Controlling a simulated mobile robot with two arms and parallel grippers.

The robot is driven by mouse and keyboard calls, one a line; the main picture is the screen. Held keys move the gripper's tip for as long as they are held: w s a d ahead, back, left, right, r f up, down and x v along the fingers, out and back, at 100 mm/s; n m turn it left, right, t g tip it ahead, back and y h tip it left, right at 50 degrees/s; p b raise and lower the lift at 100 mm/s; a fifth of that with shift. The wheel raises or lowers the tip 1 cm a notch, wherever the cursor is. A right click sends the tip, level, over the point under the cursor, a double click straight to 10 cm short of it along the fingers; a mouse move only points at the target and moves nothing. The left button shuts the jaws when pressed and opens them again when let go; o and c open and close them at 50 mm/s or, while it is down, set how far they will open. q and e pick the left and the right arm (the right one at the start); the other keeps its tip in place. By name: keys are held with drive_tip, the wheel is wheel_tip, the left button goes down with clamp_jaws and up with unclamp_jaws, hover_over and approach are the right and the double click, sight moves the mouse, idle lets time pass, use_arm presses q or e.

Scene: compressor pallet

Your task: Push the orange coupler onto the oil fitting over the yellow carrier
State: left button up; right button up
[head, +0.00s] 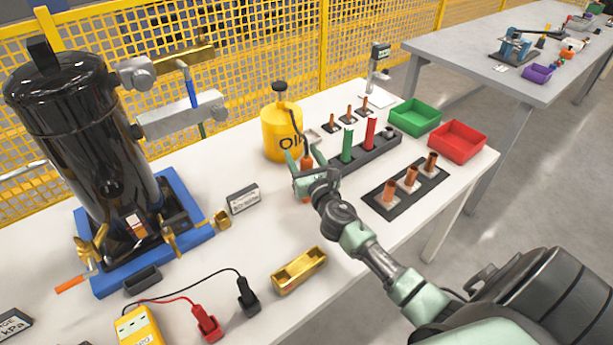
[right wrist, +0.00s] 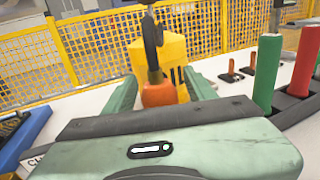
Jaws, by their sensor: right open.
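The orange coupler (head: 307,162) hangs on a dark hose beside the yellow oil can (head: 281,137). My right gripper (head: 305,172) is at the coupler, its jaws open. In the right wrist view the coupler (right wrist: 158,91) stands upright between the two green fingers, with gaps visible on both sides. The yellow can (right wrist: 168,52) is behind it. A gold-yellow slotted block (head: 299,271) lies at the table's front; I cannot tell whether it is the carrier. I cannot make out the oil fitting for certain. My left gripper is out of view.
A black tank (head: 82,135) stands on a blue base at the left. A dark rack with green and red cylinders (head: 370,133) is right of my gripper. Copper pieces in a dark holder (head: 405,187) stand nearer. Green (head: 415,116) and red (head: 457,141) bins are at the right edge.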

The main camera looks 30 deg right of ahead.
clamp_jaws()
drive_tip(key=shift+r, duration=0.1)
